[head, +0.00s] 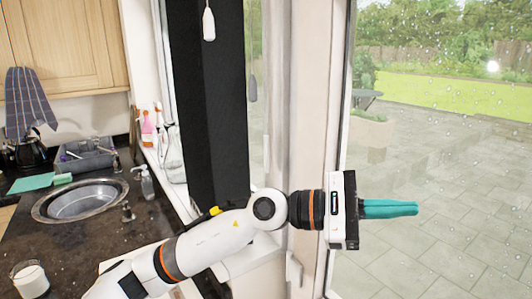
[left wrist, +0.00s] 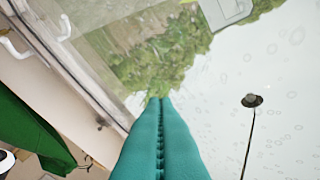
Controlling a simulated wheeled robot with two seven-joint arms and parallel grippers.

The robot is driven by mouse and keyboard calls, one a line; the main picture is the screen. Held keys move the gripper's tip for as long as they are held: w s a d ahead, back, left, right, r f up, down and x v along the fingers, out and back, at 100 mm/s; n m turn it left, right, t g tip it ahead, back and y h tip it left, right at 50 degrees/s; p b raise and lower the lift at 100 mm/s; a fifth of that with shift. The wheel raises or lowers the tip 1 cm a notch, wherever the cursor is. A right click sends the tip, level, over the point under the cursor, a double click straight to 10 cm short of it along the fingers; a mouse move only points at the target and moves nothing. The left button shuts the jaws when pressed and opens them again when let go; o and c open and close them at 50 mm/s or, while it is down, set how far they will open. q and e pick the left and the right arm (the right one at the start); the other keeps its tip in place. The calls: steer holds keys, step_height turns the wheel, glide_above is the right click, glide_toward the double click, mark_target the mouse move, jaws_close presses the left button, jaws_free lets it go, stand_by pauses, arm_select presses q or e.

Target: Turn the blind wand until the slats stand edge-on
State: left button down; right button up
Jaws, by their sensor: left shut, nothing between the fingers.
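A dark blind (head: 212,110) hangs in the window beside the frame post; its slats cannot be told apart. A white pull (head: 209,22) hangs in front of it at the top, and a grey pull (head: 253,90) hangs to its right, by the glass. I cannot tell whether either is the wand. My left gripper (head: 417,209) points right across the glass, with its teal fingers shut and empty, apart from blind and pulls. The fingers also show in the left wrist view (left wrist: 158,100). My right gripper is not in view.
A thin rod with a dark knob (left wrist: 252,100) shows right of the fingers in the left wrist view. A sink (head: 82,200), a soap bottle (head: 146,184) and a glass (head: 30,279) are on the dark counter. Spray bottles (head: 148,130) stand on the sill. A window post (head: 312,100) rises behind my arm.

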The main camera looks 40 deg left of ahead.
arm_select(q)
steer(key=w+a+m+y, duration=0.2)
steer(key=a+m+y, duration=0.3)
steer(key=m+t+y, duration=0.1)
steer(key=y, duration=1.2)
glide_toward(267, 154)
steer(key=s+a+r, duration=0.1)
steer(key=s+a, duration=0.3)
steer(key=s, duration=0.2)
steer(key=w+d+f+p, duration=0.3)
steer(key=w+f+p, duration=0.1)
steer(key=w+f, duration=0.3)
steer(key=w, duration=0.2)
steer(key=shift+w+f, duration=0.35)
